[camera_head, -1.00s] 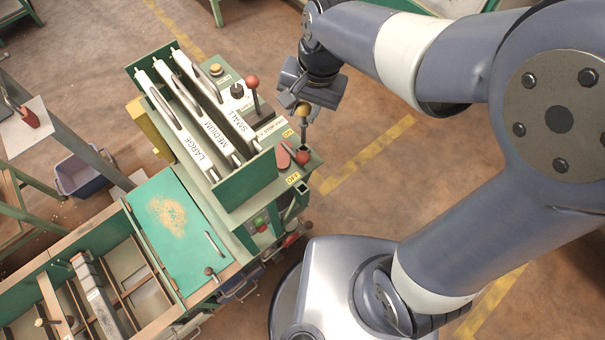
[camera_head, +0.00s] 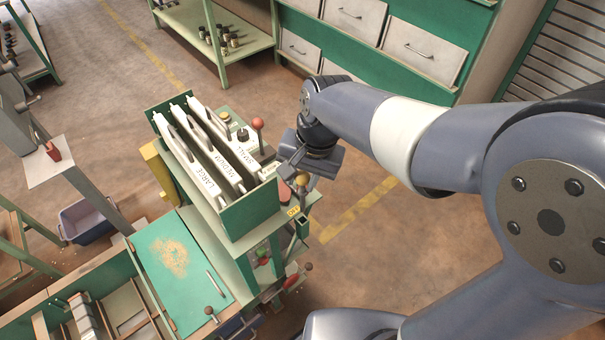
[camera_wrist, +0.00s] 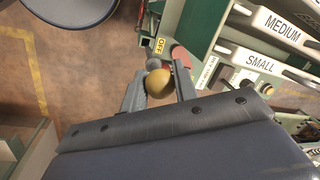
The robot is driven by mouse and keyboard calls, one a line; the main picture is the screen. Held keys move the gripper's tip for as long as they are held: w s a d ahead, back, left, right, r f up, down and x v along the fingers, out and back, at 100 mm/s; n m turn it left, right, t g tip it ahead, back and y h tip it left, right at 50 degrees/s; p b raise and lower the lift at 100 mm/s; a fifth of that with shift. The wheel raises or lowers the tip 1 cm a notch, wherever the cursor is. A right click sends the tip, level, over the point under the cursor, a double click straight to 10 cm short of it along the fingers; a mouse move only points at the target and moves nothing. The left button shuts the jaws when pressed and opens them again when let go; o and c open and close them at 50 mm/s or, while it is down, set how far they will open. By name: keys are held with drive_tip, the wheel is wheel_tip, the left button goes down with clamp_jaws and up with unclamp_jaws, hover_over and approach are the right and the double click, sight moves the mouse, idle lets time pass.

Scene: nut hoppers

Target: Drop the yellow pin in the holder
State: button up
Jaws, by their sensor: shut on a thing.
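The yellow pin has a round yellow-brown knob (camera_head: 303,179), which also shows in the wrist view (camera_wrist: 160,83). My gripper (camera_wrist: 160,88) is shut on it, with one finger on each side of the knob. In the head view my gripper (camera_head: 296,172) is over the machine's right end, by the yellow OFF label (camera_head: 292,211). A small square-mouthed socket (camera_head: 303,220), which looks like the holder, sits at the corner beside that label. It also shows in the wrist view (camera_wrist: 147,41), just beyond the knob. The pin's lower end is hard to make out.
The slotted rack with LARGE, MEDIUM and SMALL levers (camera_head: 213,180) stands left of my gripper. A red-knobbed lever (camera_head: 258,124) rises behind it. Open floor lies to the right, with drawers (camera_head: 425,48) behind.

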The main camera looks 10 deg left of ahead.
sight(302, 211)
drive_tip(key=shift+f+b, duration=0.3)
drive_tip(key=shift+f, duration=0.65)
drive_tip(key=shift+f+b, duration=0.5)
drive_tip(key=shift+f, duration=0.4)
idle(0.6)
drive_tip(key=shift+f+b, duration=2.9)
drive_tip(key=shift+f, duration=1.1)
drive_tip(key=o, duration=1.1)
